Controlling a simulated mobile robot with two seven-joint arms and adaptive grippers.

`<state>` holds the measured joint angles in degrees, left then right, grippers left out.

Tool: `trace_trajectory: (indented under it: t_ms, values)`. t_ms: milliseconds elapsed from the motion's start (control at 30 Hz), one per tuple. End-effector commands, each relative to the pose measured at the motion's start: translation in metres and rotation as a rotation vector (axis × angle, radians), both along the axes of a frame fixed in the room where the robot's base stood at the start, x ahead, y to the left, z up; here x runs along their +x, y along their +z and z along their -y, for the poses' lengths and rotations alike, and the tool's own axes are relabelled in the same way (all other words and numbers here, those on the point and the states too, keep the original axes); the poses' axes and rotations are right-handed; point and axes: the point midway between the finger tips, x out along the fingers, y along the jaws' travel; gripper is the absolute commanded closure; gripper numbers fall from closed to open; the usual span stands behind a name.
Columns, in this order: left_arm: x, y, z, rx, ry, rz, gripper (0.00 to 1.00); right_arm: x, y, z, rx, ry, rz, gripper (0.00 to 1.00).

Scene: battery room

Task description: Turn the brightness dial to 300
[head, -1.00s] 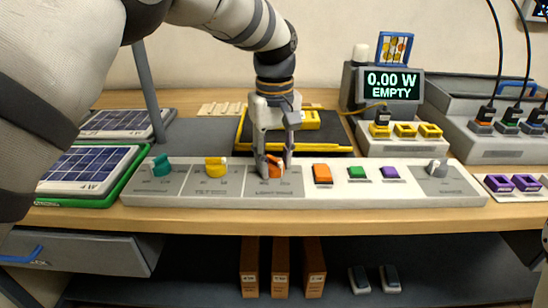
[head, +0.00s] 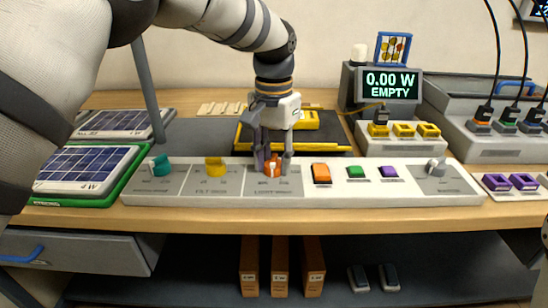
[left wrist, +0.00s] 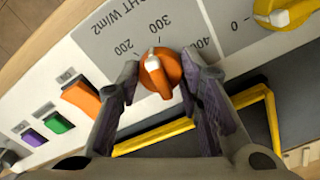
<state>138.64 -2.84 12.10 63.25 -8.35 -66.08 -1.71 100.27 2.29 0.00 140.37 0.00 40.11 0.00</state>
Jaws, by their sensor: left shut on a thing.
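The orange brightness dial (head: 272,168) sits on the grey "LIGHT W/m2" section of the long white panel (head: 330,192). In the left wrist view the dial (left wrist: 160,75) has a white pointer mark, which points between the printed 200 and 300, nearer 300. My left gripper (head: 273,164) reaches down from above and is shut on the dial, with one finger on each side in the left wrist view (left wrist: 162,84). The fingers hide part of the dial in the head view.
A yellow dial (head: 215,167) and a teal dial (head: 161,165) are left of it; an orange switch (head: 321,173) and green (head: 356,171) and purple (head: 389,171) buttons are right. A yellow-edged dark tray (head: 330,142) lies behind. The display (head: 392,85) reads 0.00 W, EMPTY.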

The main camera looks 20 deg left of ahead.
Motion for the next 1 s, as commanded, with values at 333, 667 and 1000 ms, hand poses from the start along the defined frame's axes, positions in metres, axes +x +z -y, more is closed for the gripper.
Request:
trace_trajectory:
  t_ms: [333,667,1000]
  values:
    - [-0.0008,-0.0021,-0.0005,0.001,-0.244,-0.005,0.94,-0.0011,-0.0010,0.0001,0.000,0.000,-0.004,0.30]
    - [-0.0008,-0.0021,-0.0004,0.001,-0.357,-0.005,0.94,-0.0015,-0.0014,0.0000,0.000,0.000,-0.005,0.30]
    - [-0.0008,-0.0021,-0.0005,0.001,-0.377,-0.006,0.94,-0.0016,-0.0014,0.0000,0.000,0.000,-0.006,0.30]
